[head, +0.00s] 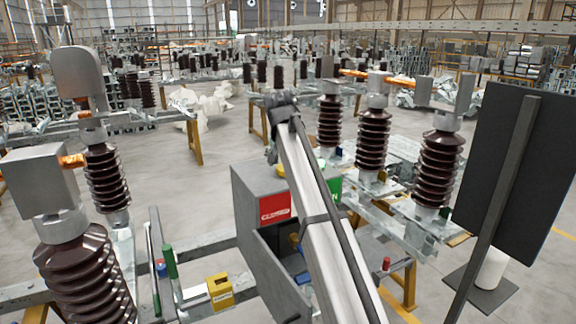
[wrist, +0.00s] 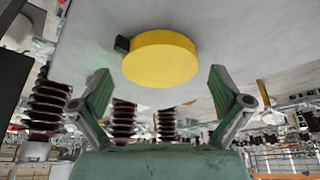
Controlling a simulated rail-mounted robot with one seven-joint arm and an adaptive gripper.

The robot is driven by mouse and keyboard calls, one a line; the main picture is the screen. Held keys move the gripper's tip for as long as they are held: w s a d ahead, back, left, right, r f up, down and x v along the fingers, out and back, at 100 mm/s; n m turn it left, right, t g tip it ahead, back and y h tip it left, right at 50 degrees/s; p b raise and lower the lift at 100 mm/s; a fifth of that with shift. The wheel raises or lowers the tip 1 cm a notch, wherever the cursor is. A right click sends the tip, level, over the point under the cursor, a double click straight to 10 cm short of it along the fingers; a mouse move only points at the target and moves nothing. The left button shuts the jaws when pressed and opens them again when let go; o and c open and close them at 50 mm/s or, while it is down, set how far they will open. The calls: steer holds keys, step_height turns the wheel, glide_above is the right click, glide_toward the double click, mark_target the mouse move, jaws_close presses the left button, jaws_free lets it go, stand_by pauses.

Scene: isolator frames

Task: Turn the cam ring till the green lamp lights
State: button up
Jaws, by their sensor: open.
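In the wrist view a thick yellow disc (wrist: 160,58) with a small black block (wrist: 122,44) at its left edge sits on a grey panel (wrist: 220,30). It looks like the cam ring, but I cannot be sure. My gripper (wrist: 160,74) is open. Its two green fingers stand apart on either side of the disc, with clear gaps and nothing between the pads. A faint green tint shows on the panel left of the black block; I cannot make out a lamp.
A grey cabinet (head: 262,200) with a red label stands beside my arm. Brown ribbed insulators (head: 373,140) stand right and left (head: 82,275). A dark panel on a post (head: 515,160) stands at the right. A yellow block (head: 220,291) sits on the front rail.

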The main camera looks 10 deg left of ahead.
steer(key=v, duration=1.1)
steer(key=shift+r, duration=0.2)
steer(key=shift+s+d, duration=0.1)
